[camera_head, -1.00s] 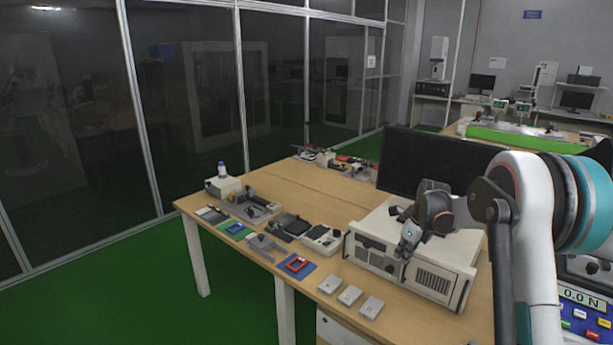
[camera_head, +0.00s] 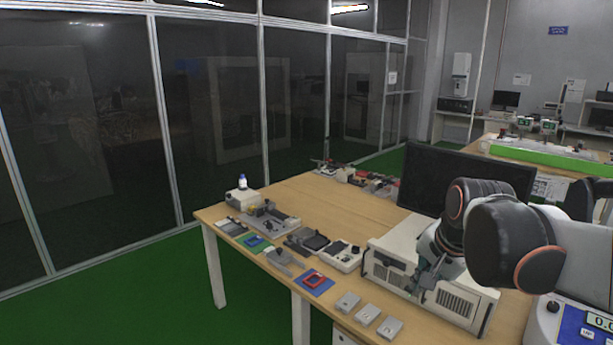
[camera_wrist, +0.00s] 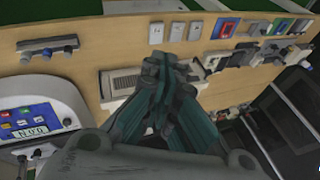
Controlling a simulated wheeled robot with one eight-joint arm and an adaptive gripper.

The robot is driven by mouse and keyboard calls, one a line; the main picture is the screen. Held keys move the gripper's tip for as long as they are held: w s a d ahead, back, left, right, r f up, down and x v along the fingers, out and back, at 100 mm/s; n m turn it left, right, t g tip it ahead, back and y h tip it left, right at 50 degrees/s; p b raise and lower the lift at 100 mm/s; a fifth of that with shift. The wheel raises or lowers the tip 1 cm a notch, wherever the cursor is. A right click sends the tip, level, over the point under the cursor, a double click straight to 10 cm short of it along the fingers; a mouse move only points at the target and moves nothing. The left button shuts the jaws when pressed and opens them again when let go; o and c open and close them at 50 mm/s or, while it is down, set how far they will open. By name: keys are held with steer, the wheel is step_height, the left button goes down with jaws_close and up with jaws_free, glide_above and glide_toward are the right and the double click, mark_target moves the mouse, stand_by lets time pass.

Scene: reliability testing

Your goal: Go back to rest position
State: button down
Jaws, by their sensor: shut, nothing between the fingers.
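My gripper (camera_head: 424,291) is at the end of my arm in the head view, in front of the white box-shaped instrument (camera_head: 381,268) on the wooden table. In the wrist view my gripper (camera_wrist: 166,66) has its fingers together with nothing between them. It lies over part of the same instrument (camera_wrist: 119,84), and whether it touches is hard to tell. My arm crosses the right side of the head view and hides part of the table.
The wooden table (camera_head: 303,205) carries a black monitor (camera_head: 465,181), a red-framed item on a blue mat (camera_head: 314,284), several small grey blocks (camera_head: 367,315) and devices. A force-display tester (camera_wrist: 37,124) stands nearby. The green floor (camera_head: 150,290) at left is clear.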

steer(key=s+a+f+n+t, duration=0.1)
steer(key=s+f+n, duration=0.1)
steer(key=s+n, duration=0.3)
steer(key=s+a+f+n+t, duration=0.1)
steer(key=s+a+f+n, duration=0.1)
steer(key=s+n, duration=0.4)
steer(key=s, duration=0.5)
steer(key=shift+s+a, duration=0.2)
steer(key=shift+a, duration=0.1)
